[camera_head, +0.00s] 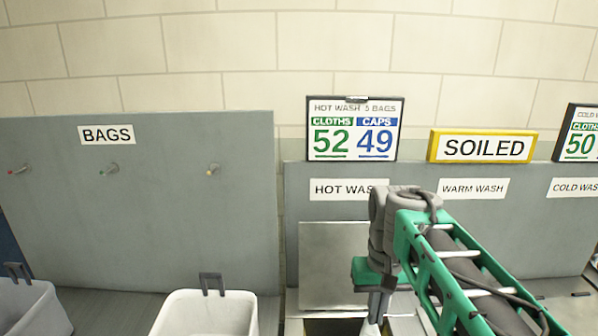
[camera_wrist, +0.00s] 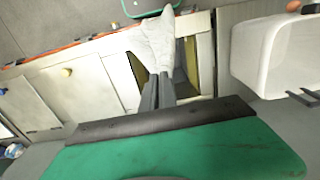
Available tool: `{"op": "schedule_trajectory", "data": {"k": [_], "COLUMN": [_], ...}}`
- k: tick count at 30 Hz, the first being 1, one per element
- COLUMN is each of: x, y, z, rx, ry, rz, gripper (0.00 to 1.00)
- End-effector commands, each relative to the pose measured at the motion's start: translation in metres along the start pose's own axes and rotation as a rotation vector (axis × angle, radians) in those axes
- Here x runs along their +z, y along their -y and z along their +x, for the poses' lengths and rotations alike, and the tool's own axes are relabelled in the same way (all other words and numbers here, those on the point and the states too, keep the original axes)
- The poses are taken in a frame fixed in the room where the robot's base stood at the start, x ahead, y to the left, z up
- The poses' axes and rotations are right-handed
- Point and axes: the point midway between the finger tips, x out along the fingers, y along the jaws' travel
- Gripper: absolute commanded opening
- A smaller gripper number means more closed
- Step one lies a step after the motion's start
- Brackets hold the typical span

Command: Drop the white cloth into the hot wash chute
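My gripper (camera_wrist: 159,90) is shut on the white cloth (camera_wrist: 159,43), which hangs from the fingertips in the wrist view. In the head view my gripper (camera_head: 378,300) points down in front of the HOT WASH label (camera_head: 348,189), with a little of the white cloth (camera_head: 371,328) below it. The hot wash chute (camera_head: 334,266) has a raised grey flap and a dark opening at the bottom edge of the picture. In the wrist view the cloth lies across the chute opening (camera_wrist: 137,68); whether it touches the rim, I cannot tell.
A white bin (camera_head: 204,312) stands left of the chute; it also shows in the wrist view (camera_wrist: 240,62). Another white bin (camera_head: 35,308) is at far left. WARM WASH (camera_head: 473,188) and COLD WASH (camera_head: 575,187) labels are to the right. A sign above reads cloths 52, caps 49 (camera_head: 355,130).

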Motion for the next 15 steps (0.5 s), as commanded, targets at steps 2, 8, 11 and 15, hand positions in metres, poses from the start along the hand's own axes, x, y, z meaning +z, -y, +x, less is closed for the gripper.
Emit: {"op": "schedule_trajectory", "data": {"k": [2, 8, 11, 15], "x": [-0.001, 0.000, -0.001, 0.000], "y": [0.000, 0.001, 0.001, 0.001], "z": [-0.014, -0.049, -0.065, -0.074], "rx": [0.000, 0.000, 0.000, 0.000], "ry": [-0.003, -0.003, -0.003, 0.000], "rz": [-0.001, -0.001, -0.002, -0.002], "gripper": [0.00, 0.00, 0.00, 0.00]}}
